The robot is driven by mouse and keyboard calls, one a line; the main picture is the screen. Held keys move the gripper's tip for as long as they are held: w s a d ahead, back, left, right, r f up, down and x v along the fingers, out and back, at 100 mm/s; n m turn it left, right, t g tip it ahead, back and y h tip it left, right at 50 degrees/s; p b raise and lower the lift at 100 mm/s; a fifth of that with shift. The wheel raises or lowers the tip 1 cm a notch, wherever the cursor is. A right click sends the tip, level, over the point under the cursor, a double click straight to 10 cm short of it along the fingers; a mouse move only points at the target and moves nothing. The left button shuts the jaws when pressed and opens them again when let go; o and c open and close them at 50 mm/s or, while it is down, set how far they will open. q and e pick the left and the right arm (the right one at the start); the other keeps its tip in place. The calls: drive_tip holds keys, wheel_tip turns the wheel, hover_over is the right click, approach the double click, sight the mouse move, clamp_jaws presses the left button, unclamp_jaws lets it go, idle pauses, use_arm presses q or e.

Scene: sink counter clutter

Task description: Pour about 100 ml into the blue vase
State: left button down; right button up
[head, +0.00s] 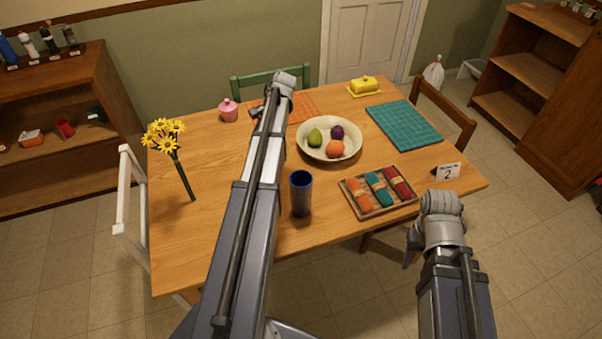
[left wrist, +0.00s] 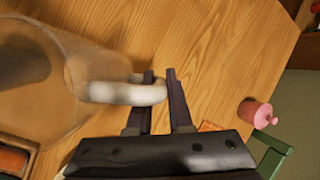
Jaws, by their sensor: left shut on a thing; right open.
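The blue vase (head: 301,196), a dark blue open-topped cylinder, stands upright near the table's front edge, just right of my left arm. In the left wrist view, my left gripper (left wrist: 160,76) is shut on the pale handle of a clear pitcher (left wrist: 40,95). The pitcher's body fills the left of that view; its liquid level cannot be told. In the head view my left forearm hides the pitcher and most of the left gripper. My right gripper (head: 411,248) is open, in front of the table's right part, partly hidden by its own wrist.
A fruit bowl (head: 328,154) and a tray of rolled cloths (head: 348,197) are right of the vase. Yellow flowers (head: 165,134) are at left. A pink pot (head: 228,110), teal mat (head: 404,125), yellow butter dish (head: 364,86) and number card (head: 447,171) are also on the table.

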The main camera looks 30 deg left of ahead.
use_arm(q)
drive_tip(key=d+r+y, duration=0.1)
drive_tip(key=s+d+r+y+p, duration=0.1)
drive_tip(key=r, duration=0.1)
drive_tip(key=d+r+t+y+p, duration=0.1)
drive_tip(key=r, duration=0.1)
drive_tip(key=shift+s+d+r+n+y, duration=0.1)
drive_tip(key=shift+s+r+n+y, duration=0.1)
drive_tip(key=shift+n+y, duration=0.15)
drive_tip(key=shift+d+r+n+y+p, duration=0.15)
drive_tip(key=shift+d+r+y, duration=0.1)
drive_tip(key=shift+r+y, duration=0.3)
drive_tip(key=shift+d+r+n+y+p, duration=0.15)
drive_tip(key=shift+d+r+y, duration=0.15)
drive_tip(key=shift+r, duration=0.35)
drive_tip(key=shift+s+d+r+t+y, duration=0.1)
drive_tip(key=shift+d+r+t+y, duration=0.1)
drive_tip(key=shift+r+y, duration=0.25)
drive_tip(key=shift+s+d+r+t+y, duration=0.1)
drive_tip(key=shift+r+t+y, duration=0.15)
drive_tip(key=shift+r, duration=0.3)
drive_tip(key=shift+s+d+r+n+y+b, duration=0.15)
drive_tip(key=shift+d+r+n+y, duration=0.1)
drive_tip(key=shift+r+y, duration=0.2)
drive_tip(key=shift+w+d+r+n+y+b, duration=0.1)
drive_tip(key=shift+d+r+y+b, duration=0.1)
drive_tip(key=shift+r+y, duration=0.25)
drive_tip(key=shift+r, duration=0.1)
